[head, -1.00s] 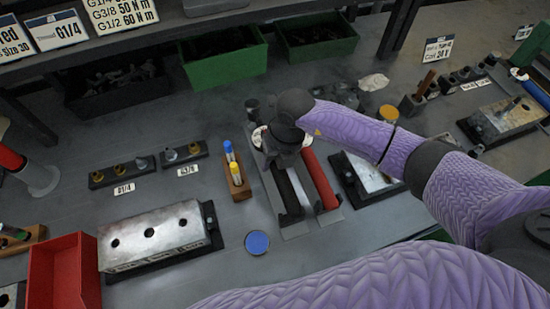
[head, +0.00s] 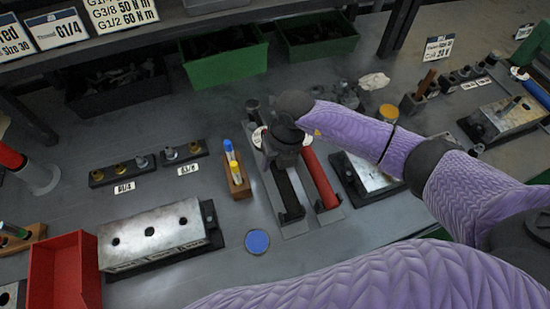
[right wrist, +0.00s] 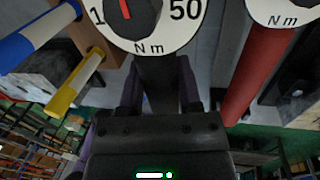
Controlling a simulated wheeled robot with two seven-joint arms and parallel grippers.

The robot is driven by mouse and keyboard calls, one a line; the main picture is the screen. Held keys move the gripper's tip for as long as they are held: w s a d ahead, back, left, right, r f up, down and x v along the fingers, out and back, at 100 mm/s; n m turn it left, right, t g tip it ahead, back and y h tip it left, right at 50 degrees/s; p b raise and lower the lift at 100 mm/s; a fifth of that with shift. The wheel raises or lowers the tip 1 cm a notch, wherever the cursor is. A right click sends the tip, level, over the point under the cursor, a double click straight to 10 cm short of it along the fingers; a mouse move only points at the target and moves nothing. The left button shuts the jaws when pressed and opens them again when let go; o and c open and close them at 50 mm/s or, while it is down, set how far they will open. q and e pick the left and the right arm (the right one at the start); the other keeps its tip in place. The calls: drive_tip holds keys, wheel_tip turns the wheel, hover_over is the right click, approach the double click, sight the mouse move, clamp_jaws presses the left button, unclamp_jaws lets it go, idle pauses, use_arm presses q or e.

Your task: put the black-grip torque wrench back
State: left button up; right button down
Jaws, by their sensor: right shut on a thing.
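The black-grip torque wrench (head: 288,188) lies lengthwise along a grey holder (head: 296,230), its lower end at a dark end bracket. I cannot tell whether it rests fully on the holder. My right gripper (head: 284,154) is shut on its upper part and hides some of it. In the right wrist view, the fingers (right wrist: 158,98) stand on both sides of the black shaft (right wrist: 157,72), just below a round dial marked N m (right wrist: 140,18). A red-grip wrench (head: 319,178) lies parallel, just right, in its own holder. My left gripper is out of view.
Left of the holders stands a wooden block (head: 238,187) with blue and yellow pens. A blue disc (head: 257,242) lies in front. A metal valve block (head: 155,237) and a red bin (head: 65,275) are further left. Another block (head: 370,175) lies right of the red wrench.

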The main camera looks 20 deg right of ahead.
drive_tip(key=shift+f+b, duration=0.9)
drive_tip(key=shift+f, duration=0.75)
drive_tip(key=shift+f+b, duration=0.1)
drive_tip(key=shift+b, duration=0.2)
drive_tip(key=shift+c, duration=1)
unclamp_jaws()
wheel_tip(320, 180, up, 10)
drive_tip(key=d+p, duration=0.2)
drive_tip(key=p, duration=0.1)
drive_tip(key=shift+s, duration=0.15)
drive_tip(key=shift+s+f, duration=0.1)
drive_tip(key=shift+f, duration=0.05)
